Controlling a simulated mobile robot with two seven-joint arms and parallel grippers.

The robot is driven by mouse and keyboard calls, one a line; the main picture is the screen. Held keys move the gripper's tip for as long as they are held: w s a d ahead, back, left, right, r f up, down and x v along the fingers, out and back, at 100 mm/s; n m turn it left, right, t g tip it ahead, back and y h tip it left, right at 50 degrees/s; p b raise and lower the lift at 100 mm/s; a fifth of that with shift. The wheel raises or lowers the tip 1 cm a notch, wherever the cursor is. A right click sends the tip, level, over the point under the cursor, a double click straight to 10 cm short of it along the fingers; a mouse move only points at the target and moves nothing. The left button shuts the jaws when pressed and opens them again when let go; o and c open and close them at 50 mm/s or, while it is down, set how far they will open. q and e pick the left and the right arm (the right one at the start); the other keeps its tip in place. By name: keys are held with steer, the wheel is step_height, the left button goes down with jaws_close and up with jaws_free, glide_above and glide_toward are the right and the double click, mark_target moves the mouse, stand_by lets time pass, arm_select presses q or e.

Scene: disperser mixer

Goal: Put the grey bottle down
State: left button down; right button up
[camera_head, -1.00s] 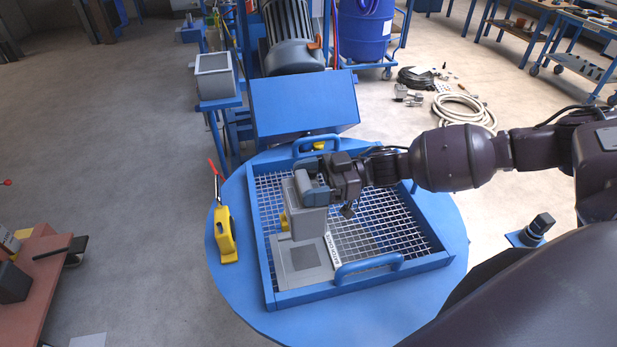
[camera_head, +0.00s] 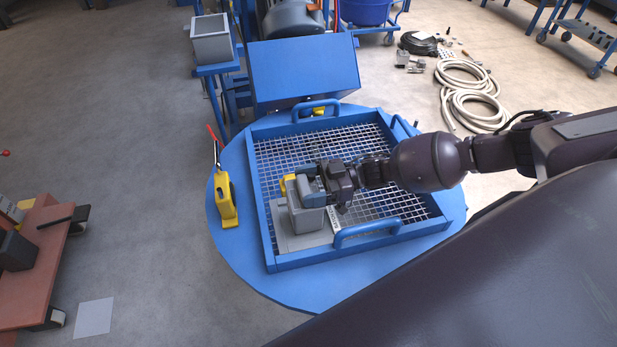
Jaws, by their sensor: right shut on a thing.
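The grey bottle (camera_head: 306,219) is a boxy grey container, upright over the light grey plate (camera_head: 290,242) in the front left part of the blue tray (camera_head: 268,222). Its lower end covers much of the plate; I cannot tell whether it touches the plate. My right gripper (camera_head: 312,187) is shut on the top of the bottle, with its arm coming in from the right. The fingertips are partly hidden. My left gripper is not in view.
The tray has a wire grid floor (camera_head: 365,150), raised walls and blue handles (camera_head: 368,230). It sits on a round blue table (camera_head: 240,255). A yellow clamp (camera_head: 225,198) with a red lever stands left of the tray. A blue sloped box (camera_head: 303,70) is behind.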

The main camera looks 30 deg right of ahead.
steer(key=shift+f, duration=0.85)
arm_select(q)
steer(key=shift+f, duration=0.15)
arm_select(e)
steer(key=shift+f, duration=0.2)
steer(key=o, duration=1.8)
steer(key=shift+r, duration=0.15)
arm_select(q)
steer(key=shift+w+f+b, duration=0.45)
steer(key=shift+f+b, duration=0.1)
steer(key=shift+b, duration=0.7)
arm_select(e)
steer(key=shift+v, duration=6)
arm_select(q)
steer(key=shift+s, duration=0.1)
